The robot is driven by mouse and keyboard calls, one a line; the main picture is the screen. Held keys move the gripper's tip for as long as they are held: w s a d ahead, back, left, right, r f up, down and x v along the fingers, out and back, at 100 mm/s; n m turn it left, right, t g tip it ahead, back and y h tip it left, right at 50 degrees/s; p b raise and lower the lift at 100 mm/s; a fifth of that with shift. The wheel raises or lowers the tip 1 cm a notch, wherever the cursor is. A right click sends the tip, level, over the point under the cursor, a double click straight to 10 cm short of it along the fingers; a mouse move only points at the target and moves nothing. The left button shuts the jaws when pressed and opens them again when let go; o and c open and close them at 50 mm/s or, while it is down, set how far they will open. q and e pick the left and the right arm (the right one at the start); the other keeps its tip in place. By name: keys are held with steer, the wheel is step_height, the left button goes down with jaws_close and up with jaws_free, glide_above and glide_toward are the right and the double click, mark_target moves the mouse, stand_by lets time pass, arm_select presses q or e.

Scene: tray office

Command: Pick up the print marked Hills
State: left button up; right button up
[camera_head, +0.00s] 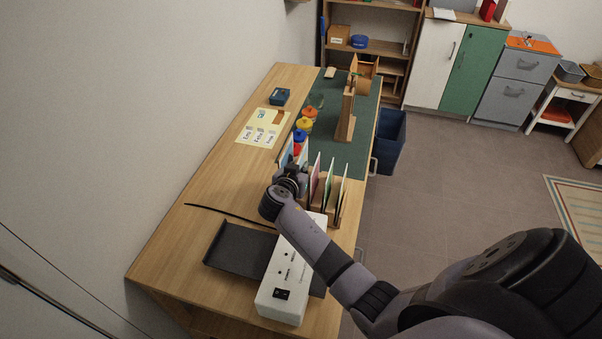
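A wooden rack (333,213) on the desk holds several upright prints or cards. They include a blue one (286,151), a pink one (315,172), a green one (328,183) and a pale one (342,187). I see them nearly edge-on, and no Hills marking can be read. My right gripper (291,178) is at the left end of the rack, close to the blue print. My wrist hides its fingertips, so I cannot tell whether it touches or holds a print. My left gripper is not in view.
A white power box (292,271) and a dark tray (240,250) lie at the desk's near end. A labelled yellow sheet (262,128), coloured jars (304,123) and a wooden stand (346,116) are farther back. A blue bin (388,143) stands beside the desk.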

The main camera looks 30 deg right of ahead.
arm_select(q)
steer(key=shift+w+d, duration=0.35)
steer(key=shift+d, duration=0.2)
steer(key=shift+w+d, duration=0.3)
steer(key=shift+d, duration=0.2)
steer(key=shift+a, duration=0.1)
